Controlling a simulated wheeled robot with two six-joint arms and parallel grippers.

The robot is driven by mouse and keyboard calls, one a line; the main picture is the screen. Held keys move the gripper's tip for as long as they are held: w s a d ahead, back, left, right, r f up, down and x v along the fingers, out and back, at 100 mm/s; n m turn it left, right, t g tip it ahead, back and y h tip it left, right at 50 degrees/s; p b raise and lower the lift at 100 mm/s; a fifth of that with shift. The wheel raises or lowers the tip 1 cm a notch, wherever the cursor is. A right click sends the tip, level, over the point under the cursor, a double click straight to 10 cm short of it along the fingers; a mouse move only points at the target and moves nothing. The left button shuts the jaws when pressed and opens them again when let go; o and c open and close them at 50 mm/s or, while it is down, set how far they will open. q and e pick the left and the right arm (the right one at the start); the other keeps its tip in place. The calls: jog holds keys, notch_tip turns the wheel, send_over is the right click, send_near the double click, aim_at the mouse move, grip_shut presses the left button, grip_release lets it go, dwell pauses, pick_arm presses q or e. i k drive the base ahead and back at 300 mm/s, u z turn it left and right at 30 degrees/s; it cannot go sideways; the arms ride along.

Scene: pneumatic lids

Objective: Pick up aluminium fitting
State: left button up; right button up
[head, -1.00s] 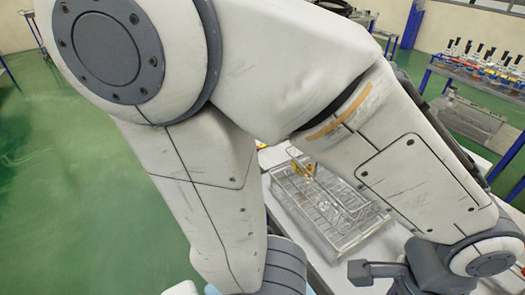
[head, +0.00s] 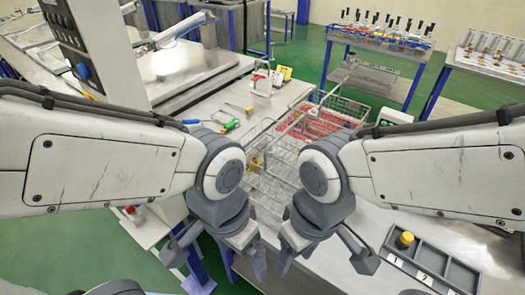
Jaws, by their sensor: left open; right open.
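I cannot clearly make out an aluminium fitting. A wire basket (head: 262,186) stands on the bench between my arms, with a small yellow-brass piece (head: 256,163) at its left side. My grippers hide part of the basket. My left gripper (head: 230,272) is open and empty, with its fingers pointing down near the bench's front edge. My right gripper (head: 322,264) is open and empty over the bench, just to its right. Both are in front of the basket and apart from each other.
A grey tray (head: 447,270) with numbered compartments lies at the right; a yellow-topped piece (head: 404,240) is in compartment 1. Behind are a basket with red contents (head: 320,122), a green-handled tool (head: 230,126) and a white-and-red device (head: 262,82). A grey machine (head: 85,40) stands back left.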

aim_at(271, 153)
jog(key=u, duration=0.55)
jog(key=k, duration=0.65)
jog(key=u, duration=0.65)
jog(key=i, duration=1.3)
jog(key=z, duration=0.85)
jog(key=i, duration=0.3)
jog(key=z, duration=0.35)
